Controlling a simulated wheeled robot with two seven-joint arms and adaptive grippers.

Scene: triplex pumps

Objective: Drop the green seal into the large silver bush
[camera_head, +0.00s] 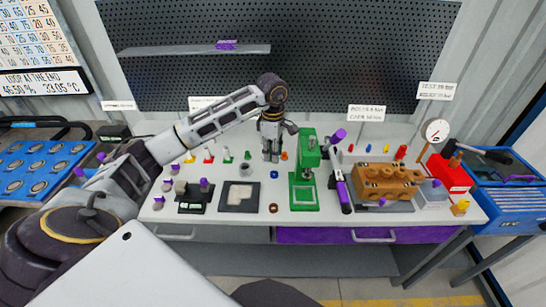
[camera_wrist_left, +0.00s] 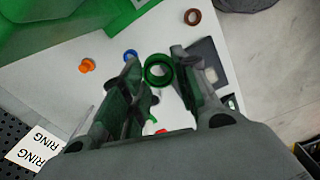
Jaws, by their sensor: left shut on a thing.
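The green seal (camera_wrist_left: 158,71) is a ring held between the fingertips of my left gripper (camera_wrist_left: 155,66) in the left wrist view. In the head view this gripper (camera_head: 271,158) points down over the table, just left of the green press, and the seal cannot be made out there. I cannot pick out the large silver bush with certainty. Small grey cylindrical parts (camera_head: 180,187) stand at the left of the table, and one may be it. My right gripper is not in view.
The green press (camera_head: 305,180) stands close to the right of my left gripper. Blue (camera_wrist_left: 130,55), orange (camera_wrist_left: 87,65) and brown (camera_wrist_left: 192,16) rings lie nearby. A brown pump block (camera_head: 388,182) sits at the right.

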